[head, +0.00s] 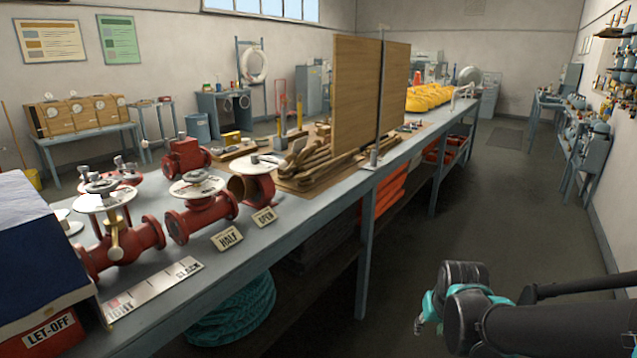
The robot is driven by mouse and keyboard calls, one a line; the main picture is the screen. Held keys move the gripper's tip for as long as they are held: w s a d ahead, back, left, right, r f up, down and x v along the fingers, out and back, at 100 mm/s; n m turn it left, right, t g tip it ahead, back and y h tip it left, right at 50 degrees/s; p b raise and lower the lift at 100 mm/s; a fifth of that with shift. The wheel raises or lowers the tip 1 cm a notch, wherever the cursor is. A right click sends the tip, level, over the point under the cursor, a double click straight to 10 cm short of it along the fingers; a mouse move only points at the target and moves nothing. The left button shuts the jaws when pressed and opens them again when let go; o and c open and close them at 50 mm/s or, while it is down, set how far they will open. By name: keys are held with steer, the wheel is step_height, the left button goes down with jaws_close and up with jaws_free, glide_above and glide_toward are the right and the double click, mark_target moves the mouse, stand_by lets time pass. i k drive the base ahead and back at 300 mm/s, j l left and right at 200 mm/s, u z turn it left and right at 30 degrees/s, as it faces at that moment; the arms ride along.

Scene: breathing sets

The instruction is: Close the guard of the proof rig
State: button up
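I cannot make out for certain which thing is the proof rig or its guard. A tall brown panel (358,95) stands upright on the long bench, with a second brown panel (393,88) beyond a dark post. A wooden case with several round gauges (80,115) stands on a small table at the far left. My gripper (420,322) is at the lower right, over the floor and apart from the bench. Only some teal parts of it show past my dark arm, so its opening is hidden. I see nothing held in it.
The long bench (300,217) carries red valves (202,212), label cards, a dark blue and red box (40,265) and yellow items (428,97). Green rope (238,312) and red items lie below. The floor aisle (500,200) right of the bench is clear.

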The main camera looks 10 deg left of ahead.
mark_target(234, 138)
steer(key=i+j+u, duration=0.1)
steer(key=i+u, duration=0.35)
steer(key=u, duration=0.25)
steer(key=i+u, duration=0.35)
steer(key=k+l, duration=0.35)
steer(key=l, duration=0.2)
